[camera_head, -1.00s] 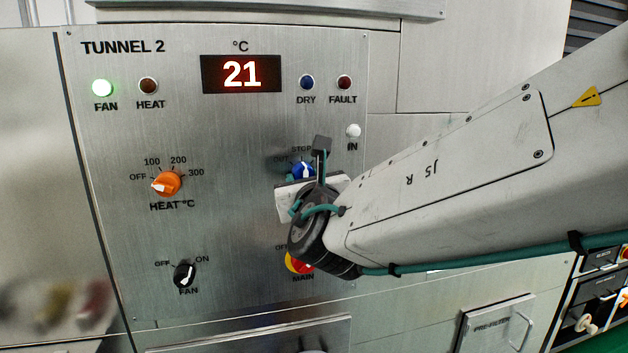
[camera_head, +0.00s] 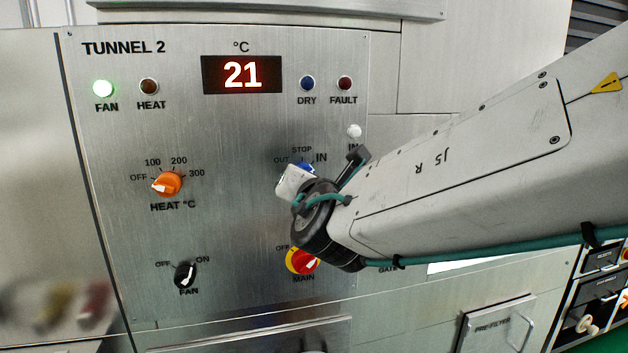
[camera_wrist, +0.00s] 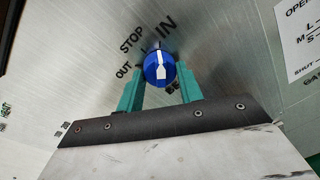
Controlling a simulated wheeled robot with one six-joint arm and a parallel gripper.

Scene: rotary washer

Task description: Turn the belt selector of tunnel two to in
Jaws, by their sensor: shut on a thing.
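The belt selector is a blue knob (camera_head: 303,167) with a white pointer, under the labels OUT, STOP and IN on the tunnel 2 panel (camera_head: 230,230). My gripper mostly hides it in the head view. In the wrist view the knob (camera_wrist: 151,74) sits between the two teal fingers of my gripper (camera_wrist: 160,75), which are shut on its sides. There its white pointer line runs nearly straight up the picture, close to the direction of IN. I cannot tell whether it lines up exactly.
The red and yellow MAIN switch (camera_head: 302,261) is just below my gripper. The orange heat knob (camera_head: 167,185) and black fan knob (camera_head: 185,275) are to the left, with clear panel between. The IN lamp (camera_head: 354,131) above right is pale. The green FAN lamp (camera_head: 103,88) is lit.

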